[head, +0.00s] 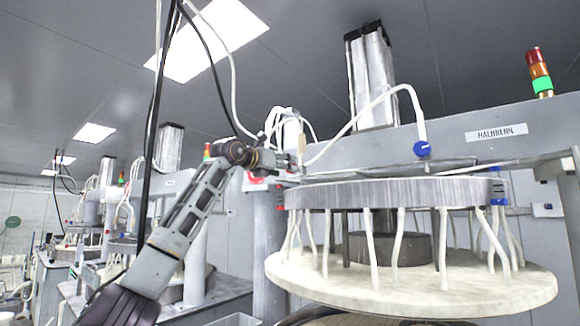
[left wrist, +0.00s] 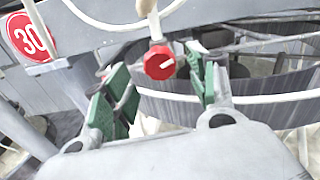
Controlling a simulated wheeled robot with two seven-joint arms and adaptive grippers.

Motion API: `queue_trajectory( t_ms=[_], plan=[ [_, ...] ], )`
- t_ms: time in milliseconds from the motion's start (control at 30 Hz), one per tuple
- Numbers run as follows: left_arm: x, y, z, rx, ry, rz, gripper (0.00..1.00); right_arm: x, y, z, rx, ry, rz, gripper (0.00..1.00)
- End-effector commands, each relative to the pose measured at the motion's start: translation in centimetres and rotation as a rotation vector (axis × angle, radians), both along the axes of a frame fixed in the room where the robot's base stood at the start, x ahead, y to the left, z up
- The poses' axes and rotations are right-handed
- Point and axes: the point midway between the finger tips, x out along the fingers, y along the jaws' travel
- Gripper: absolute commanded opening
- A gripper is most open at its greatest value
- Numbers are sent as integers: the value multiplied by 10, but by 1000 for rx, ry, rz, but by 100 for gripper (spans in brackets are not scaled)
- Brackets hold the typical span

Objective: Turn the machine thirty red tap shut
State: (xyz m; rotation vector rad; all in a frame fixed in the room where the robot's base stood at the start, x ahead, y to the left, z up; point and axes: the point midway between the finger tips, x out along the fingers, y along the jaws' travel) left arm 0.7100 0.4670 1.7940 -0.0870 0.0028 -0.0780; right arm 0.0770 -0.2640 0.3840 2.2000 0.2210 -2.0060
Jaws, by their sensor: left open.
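In the left wrist view the red tap (left wrist: 159,62) is a round red knob with a white mark, on a white pipe. It sits between and just beyond the fingertips of my open left gripper (left wrist: 160,88), whose green pads are apart on either side of it. A red round sign reading 30 (left wrist: 29,37) is at the upper left. In the head view my left gripper (head: 285,165) reaches beside the machine's grey column, and the sign shows partly behind the arm (head: 254,178). The tap is too small to make out there. My right gripper is not in view.
A large grey ring (head: 390,194) with hanging white tubes stands over a pale round platen (head: 420,280) to the right. A blue tap (head: 422,149) hangs on a white hose above. Hoses and black cables hang near my arm. More machines stand at the left.

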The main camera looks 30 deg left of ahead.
Motion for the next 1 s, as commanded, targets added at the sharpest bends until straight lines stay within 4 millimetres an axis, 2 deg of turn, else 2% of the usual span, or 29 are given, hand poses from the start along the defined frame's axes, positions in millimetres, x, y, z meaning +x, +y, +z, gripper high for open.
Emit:
queue_trajectory(
  t_ms=[200,400,867,1000],
  plan=[
    [24,-3,1,-1,2,-1,58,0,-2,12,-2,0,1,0],
    [37,-3,1,-1,1,0,58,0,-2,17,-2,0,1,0],
    [43,-4,-1,0,1,0,58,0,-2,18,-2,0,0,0],
    [43,-3,0,0,1,0,40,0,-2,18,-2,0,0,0]
  ],
)
